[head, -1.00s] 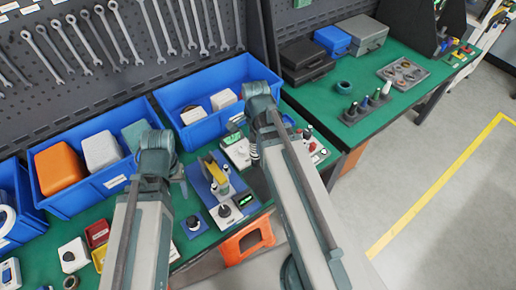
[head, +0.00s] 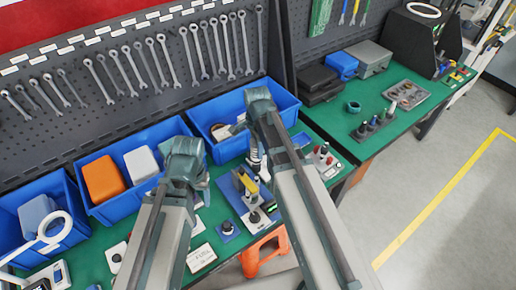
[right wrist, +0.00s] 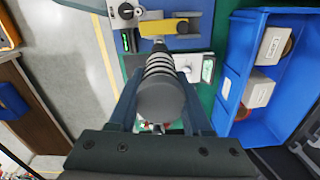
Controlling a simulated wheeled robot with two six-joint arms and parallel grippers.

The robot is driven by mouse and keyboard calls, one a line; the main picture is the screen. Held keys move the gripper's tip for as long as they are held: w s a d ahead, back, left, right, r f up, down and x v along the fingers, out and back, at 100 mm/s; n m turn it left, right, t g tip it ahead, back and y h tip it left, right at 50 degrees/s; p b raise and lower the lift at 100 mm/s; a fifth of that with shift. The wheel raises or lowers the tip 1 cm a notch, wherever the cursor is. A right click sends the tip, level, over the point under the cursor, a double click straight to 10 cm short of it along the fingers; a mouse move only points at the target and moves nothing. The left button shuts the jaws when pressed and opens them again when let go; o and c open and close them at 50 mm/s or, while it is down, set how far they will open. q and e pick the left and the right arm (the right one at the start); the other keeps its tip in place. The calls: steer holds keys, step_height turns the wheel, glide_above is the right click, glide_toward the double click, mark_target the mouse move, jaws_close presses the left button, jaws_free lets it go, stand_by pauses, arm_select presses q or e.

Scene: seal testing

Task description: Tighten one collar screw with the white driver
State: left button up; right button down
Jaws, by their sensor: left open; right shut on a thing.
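My right gripper (right wrist: 160,105) is shut on a dark grey, ribbed cylindrical handle with pale rings (right wrist: 160,72), seen end-on in the right wrist view. The handle (head: 256,161) also shows below the gripper in the head view. The fixture (head: 228,189) stands on the bench between my arms in the head view. Collar screws are not discernible. My left gripper (head: 201,190) is open and empty, left of the fixture.
Blue bins line the back of the green bench; the right one (right wrist: 286,75) holds boxes. A pale device (right wrist: 196,67) lies beside the fixture. A white labelled box (head: 201,257) and a blue-based knob (head: 227,229) sit in front.

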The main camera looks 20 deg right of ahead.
mark_target(257, 161)
steer(key=shift+f+b, duration=2.3)
steer(key=shift+f, duration=0.15)
steer(key=shift+f+b, duration=1.45)
steer(key=shift+b, duration=0.05)
stand_by(2.8)
steer(key=shift+r, duration=0.1)
steer(key=shift+r+p, duration=2.4)
steer(key=shift+p, duration=0.15)
